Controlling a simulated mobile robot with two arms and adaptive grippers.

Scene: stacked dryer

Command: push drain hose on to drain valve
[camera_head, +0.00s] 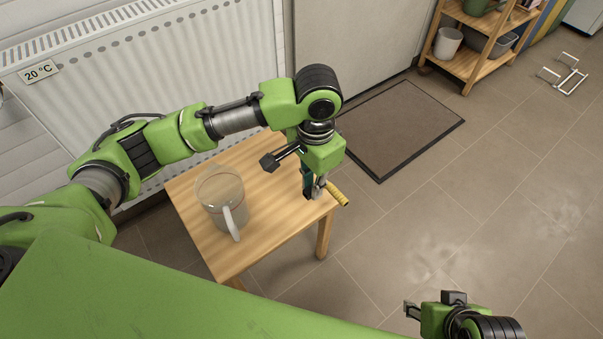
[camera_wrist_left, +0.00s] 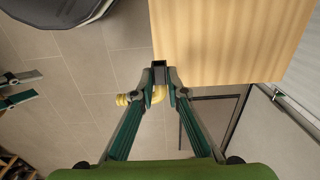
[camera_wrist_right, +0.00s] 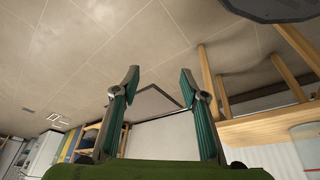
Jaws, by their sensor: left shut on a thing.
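A short ribbed yellow hose piece (camera_head: 338,194), which I take for the drain hose, is in my left gripper (camera_head: 313,188). The gripper is shut on it just past the right edge of the small wooden table. In the left wrist view the yellow piece (camera_wrist_left: 123,99) shows bent between the fingers (camera_wrist_left: 160,80) and sticks out to the left. My right gripper (camera_head: 411,310) is at the bottom right, above the floor. Its fingers are apart and empty in the right wrist view (camera_wrist_right: 158,80). I cannot make out the drain valve in any view.
A clear jug (camera_head: 221,195) stands on the wooden table (camera_head: 265,245). A white radiator (camera_head: 150,65) with a 20 °C sign is behind. A dark doormat (camera_head: 402,128) and wooden shelf (camera_head: 465,63) lie farther right. The tiled floor right of the table is mostly free.

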